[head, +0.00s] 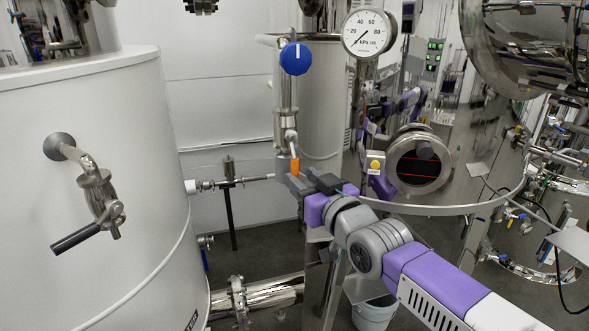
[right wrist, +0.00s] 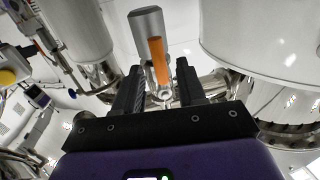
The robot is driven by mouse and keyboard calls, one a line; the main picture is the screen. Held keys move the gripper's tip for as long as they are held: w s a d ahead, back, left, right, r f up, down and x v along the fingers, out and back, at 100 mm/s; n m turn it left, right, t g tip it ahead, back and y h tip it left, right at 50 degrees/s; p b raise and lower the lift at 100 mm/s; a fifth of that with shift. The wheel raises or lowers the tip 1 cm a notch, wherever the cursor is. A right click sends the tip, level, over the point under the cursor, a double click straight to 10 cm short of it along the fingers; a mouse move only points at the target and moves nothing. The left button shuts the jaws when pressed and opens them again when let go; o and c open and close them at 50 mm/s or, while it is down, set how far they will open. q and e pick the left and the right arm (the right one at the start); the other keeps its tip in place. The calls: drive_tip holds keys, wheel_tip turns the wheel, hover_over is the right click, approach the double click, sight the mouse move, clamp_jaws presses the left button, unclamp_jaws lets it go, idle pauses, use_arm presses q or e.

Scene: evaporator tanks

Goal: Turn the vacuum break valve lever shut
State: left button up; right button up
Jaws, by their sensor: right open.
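The valve lever with an orange grip (head: 295,166) hangs down from a steel valve on the vertical pipe below the blue knob (head: 295,58). My right gripper (head: 312,182) is at the orange grip's lower end, coming from the lower right. In the right wrist view, the orange grip (right wrist: 158,62) shows in the gap between the two black fingers of my right gripper (right wrist: 158,82). The fingers stand apart, with a gap visible on both sides of the grip. Whether the grip lies fully between the fingertips or just beyond them is unclear. My left gripper is not visible.
A white tank (head: 110,190) with a black-handled valve (head: 78,236) stands at left. A pressure gauge (head: 368,32), a yellow button box (head: 375,164) and a polished steel vessel (head: 480,160) are right of the lever. A bucket (head: 374,314) stands below my right arm.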

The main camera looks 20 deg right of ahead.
sight(297, 174)
drive_tip(key=shift+p+x, duration=0.35)
drive_tip(key=shift+x, duration=0.6)
drive_tip(key=shift+w+a+r+p, duration=0.1)
drive_tip(key=shift+w+r+p, duration=0.05)
drive_tip(key=shift+w+p, duration=0.35)
drive_tip(key=shift+w+a+p, duration=0.15)
drive_tip(key=shift+w+p, duration=0.35)
drive_tip(key=shift+w, duration=0.15)
drive_tip(key=shift+c, duration=0.3)
clamp_jaws()
